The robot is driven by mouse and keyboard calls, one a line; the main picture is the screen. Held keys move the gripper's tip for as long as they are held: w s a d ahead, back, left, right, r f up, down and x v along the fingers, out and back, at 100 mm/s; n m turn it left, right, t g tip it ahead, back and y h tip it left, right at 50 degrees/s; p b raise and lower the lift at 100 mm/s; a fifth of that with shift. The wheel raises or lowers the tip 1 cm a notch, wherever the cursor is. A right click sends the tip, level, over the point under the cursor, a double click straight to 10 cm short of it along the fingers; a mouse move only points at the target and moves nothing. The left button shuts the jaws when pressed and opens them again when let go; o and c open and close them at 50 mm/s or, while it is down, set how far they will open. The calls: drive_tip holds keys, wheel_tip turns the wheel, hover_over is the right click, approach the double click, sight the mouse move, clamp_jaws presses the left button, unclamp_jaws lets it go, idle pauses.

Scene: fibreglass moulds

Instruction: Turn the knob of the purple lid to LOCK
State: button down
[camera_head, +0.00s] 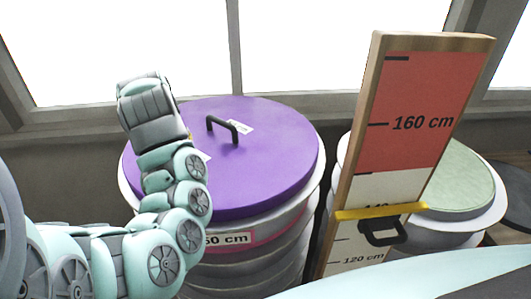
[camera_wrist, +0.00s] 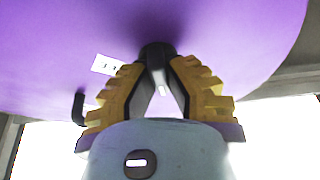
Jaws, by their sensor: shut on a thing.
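The purple lid (camera_head: 265,165) lies on top of a round white mould stack by the window. It also fills the upper part of the wrist view (camera_wrist: 225,35). My gripper (camera_wrist: 157,62) has its two yellow fingers closed around the dark knob (camera_wrist: 155,50) on the lid. A small white mark shows on the knob's side, between the fingers. In the head view my arm hides the knob and the fingers. A white label (camera_wrist: 103,64) lies on the lid left of the knob; its text is too small to read.
A black handle (camera_head: 222,129) stands up from the lid, beside another white label. A tall measuring board (camera_head: 400,125) with a yellow slider (camera_head: 381,211) stands right of the stack. A mould with a pale green top (camera_head: 462,180) is behind it. Window frames close off the back.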

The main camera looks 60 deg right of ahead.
drive_tip(key=shift+s+f, duration=0.1)
idle(0.3)
drive_tip(key=c, duration=1)
unclamp_jaws()
drive_tip(key=shift+s+a+r, duration=0.1)
drive_tip(key=shift+r, duration=0.6)
drive_tip(key=shift+v, duration=3.05)
